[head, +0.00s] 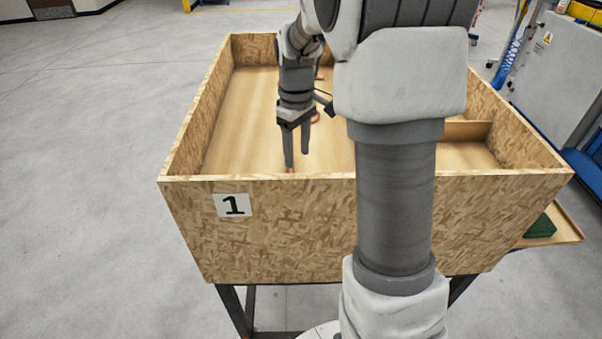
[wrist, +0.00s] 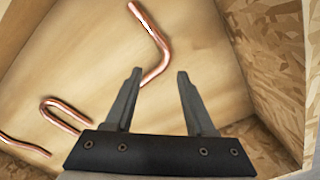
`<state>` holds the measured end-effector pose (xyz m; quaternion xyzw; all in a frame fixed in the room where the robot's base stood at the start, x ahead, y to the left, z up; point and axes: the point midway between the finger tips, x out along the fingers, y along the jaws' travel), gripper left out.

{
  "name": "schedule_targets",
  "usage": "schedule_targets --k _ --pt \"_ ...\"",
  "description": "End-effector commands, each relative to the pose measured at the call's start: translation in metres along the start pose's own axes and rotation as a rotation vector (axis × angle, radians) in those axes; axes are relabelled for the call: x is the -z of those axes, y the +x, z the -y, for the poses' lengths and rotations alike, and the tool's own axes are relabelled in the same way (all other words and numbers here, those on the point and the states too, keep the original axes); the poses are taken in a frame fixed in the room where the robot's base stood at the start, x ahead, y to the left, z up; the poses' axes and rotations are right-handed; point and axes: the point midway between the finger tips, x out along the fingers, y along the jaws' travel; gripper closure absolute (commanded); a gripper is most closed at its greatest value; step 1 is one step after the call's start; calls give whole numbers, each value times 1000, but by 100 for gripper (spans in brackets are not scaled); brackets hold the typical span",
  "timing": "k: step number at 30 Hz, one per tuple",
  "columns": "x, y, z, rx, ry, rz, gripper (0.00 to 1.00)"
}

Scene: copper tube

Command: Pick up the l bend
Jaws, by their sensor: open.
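In the wrist view a copper tube with one bend, the L bend (wrist: 158,42), lies on the bin floor. Its lower end is beside the left fingertip. My gripper (wrist: 159,74) is open, with nothing between its fingers. In the head view my gripper (head: 297,158) points down inside the bin near the front wall. A bit of copper (head: 290,169) shows by its fingertips there; I cannot tell which tube it is.
A U-shaped copper tube (wrist: 66,108) and another copper tube (wrist: 24,144) lie to the left in the wrist view. The wooden bin (head: 300,230), marked 1, has high walls; its front wall is close to my gripper. The bin floor at left is clear.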

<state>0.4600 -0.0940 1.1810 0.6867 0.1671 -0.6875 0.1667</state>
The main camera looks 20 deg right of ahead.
Motion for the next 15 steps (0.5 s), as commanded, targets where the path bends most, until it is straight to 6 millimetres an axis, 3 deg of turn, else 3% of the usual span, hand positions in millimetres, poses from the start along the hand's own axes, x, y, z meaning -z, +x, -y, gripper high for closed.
schedule_targets --k 8,15 --pt "-1 20 3 1 -1 2 45" --pt "-2 55 8 1 0 2 45"
